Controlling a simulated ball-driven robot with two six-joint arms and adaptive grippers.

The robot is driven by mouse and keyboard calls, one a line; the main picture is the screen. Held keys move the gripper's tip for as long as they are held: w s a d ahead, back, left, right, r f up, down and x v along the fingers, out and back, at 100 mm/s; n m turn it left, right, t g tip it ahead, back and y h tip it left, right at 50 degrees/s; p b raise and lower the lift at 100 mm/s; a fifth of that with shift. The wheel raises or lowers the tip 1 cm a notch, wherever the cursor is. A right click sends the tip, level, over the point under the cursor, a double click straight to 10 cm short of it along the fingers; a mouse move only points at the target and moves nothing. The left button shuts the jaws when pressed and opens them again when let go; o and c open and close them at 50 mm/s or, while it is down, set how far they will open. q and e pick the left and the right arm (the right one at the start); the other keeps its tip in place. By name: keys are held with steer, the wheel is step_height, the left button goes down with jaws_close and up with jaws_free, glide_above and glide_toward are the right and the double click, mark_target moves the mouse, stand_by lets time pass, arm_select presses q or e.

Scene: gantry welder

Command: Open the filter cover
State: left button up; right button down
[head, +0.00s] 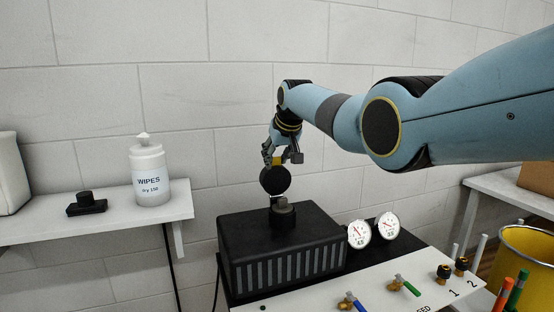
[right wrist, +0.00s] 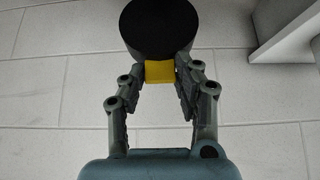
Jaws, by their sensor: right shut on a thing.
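The filter cover (head: 275,180) is a round black disc with a yellow tab (head: 277,161) on its upper edge. In the head view it stands steeply upright, its round face towards me, above a grey round fitting (head: 283,206) on top of a black ribbed box (head: 290,255). A light piece shows between disc and fitting; I cannot tell if it joins them. My right gripper (head: 279,157) is above the cover, shut on its yellow tab. The right wrist view shows the tab between the fingers (right wrist: 160,73) and the black cover (right wrist: 160,30) beyond it. My left gripper is not in view.
Two white gauges (head: 373,231) stand right of the box. A pale panel (head: 440,283) with blue and green valve handles is in front. A shelf (head: 90,226) at left holds a wipes bottle (head: 150,172) and a small black object (head: 86,204). A yellow bin (head: 528,265) is at right.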

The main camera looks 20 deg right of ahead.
steer(key=shift+w+r, duration=0.25)
steer(key=shift+r, duration=0.1)
steer(key=c, duration=1.2)
jaws_free()
steer(key=shift+o, duration=1.2)
steer(key=shift+f, duration=0.2)
steer(key=shift+s, duration=0.1)
steer(key=v, duration=1.2)
